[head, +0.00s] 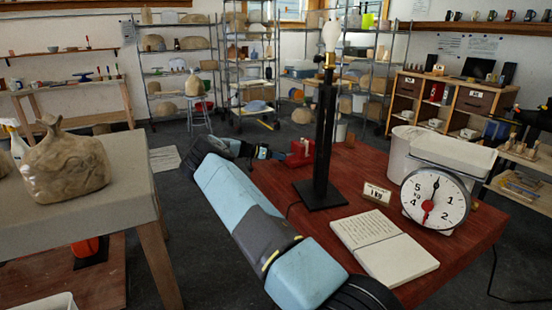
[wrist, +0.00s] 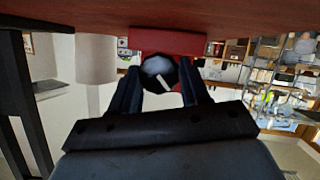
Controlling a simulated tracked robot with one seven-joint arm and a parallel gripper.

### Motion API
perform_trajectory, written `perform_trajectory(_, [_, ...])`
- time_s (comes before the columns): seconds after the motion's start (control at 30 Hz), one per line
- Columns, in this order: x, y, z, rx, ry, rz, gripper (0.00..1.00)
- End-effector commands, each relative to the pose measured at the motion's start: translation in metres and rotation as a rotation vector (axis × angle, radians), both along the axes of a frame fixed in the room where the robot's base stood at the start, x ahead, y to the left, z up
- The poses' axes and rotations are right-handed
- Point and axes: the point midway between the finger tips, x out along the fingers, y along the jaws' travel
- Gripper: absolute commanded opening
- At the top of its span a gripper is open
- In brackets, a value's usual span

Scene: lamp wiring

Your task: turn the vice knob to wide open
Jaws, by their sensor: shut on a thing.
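The red vice (head: 300,152) stands on the red table, just behind and left of the black lamp stand. It also shows as a red block in the wrist view (wrist: 166,42), which is upside down. The vice knob (wrist: 160,72) is round and dark with a pale face and a white mark that lies slanted. My gripper (wrist: 160,84) has one finger on each side of the knob and is shut on it. In the head view, my gripper (head: 277,154) reaches the vice from the left; the knob is hidden there. The vice's jaw gap cannot be made out.
The lamp stand (head: 323,140) with its bulb rises close to the right of my arm. An open notebook (head: 385,246), a 1 kg card (head: 377,193) and a dial scale (head: 436,199) take up the table's right side. A grey bench (head: 75,215) with a brown bag stands at left.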

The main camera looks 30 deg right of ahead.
Motion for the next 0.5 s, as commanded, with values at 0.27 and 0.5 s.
perform_trajectory(0.27, [0.0032,-0.0033,-0.0004,-0.012,0.258,0.003,0.16])
perform_trajectory(0.5, [0.0043,-0.0034,-0.0017,-0.020,0.482,0.002,0.16])
